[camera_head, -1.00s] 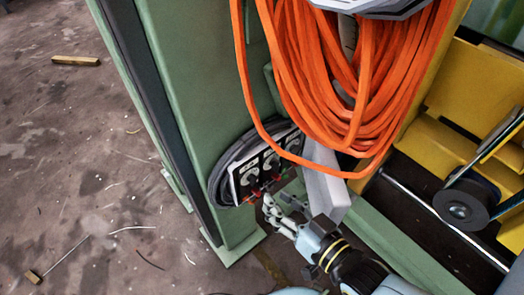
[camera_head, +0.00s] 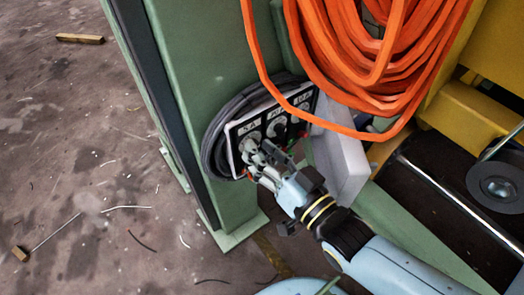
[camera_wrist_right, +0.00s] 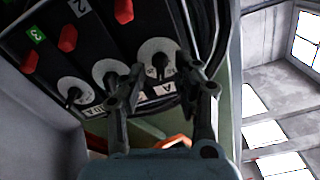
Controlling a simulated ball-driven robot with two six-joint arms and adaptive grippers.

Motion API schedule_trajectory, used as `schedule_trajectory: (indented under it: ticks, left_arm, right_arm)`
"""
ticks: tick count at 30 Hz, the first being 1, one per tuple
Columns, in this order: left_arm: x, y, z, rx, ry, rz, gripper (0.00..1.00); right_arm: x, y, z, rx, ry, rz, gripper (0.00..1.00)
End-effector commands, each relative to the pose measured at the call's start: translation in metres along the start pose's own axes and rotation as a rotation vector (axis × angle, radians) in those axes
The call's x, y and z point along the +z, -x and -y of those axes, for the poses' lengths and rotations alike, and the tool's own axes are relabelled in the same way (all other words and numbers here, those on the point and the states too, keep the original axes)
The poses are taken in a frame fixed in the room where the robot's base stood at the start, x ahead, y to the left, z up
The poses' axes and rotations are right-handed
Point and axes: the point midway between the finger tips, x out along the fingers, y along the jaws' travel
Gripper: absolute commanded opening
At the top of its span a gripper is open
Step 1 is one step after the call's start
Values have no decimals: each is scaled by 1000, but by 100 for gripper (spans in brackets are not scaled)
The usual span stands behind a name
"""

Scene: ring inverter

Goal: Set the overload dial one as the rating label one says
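A tilted panel (camera_head: 236,136) on the green post carries a row of round white dials with dark pointers, and rating labels above them. The leftmost label (camera_head: 249,127) seems to read 5A. Dial one (camera_head: 251,142) lies below it, partly hidden by my gripper; it also shows in the wrist view (camera_wrist_right: 156,47). My right gripper (camera_head: 262,158) is at this dial. In the wrist view its two fingers (camera_wrist_right: 164,72) are apart, one on each side of the dial's dark knob; contact is unclear. My left gripper is not in view.
The other dials (camera_wrist_right: 108,72) and red parts (camera_wrist_right: 67,38) sit close beside the fingers. Orange cable (camera_head: 345,50) hangs just above and right of the panel. A coiled black cable (camera_head: 214,140) lies behind it.

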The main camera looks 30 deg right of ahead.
Motion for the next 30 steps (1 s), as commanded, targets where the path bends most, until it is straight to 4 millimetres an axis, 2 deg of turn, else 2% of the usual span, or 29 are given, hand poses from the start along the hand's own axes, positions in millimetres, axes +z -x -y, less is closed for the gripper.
schedule_trajectory:
  ticks: [9, 16, 30]
  left_arm:
    - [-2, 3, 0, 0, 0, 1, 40]
    - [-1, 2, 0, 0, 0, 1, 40]
    - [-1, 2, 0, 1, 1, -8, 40]
  right_arm:
    - [0, -4, 0, 0, 0, 0, 30]
    - [0, -4, 0, 0, -1, 0, 0]
    - [0, -4, 0, 0, 41, 1, 0]
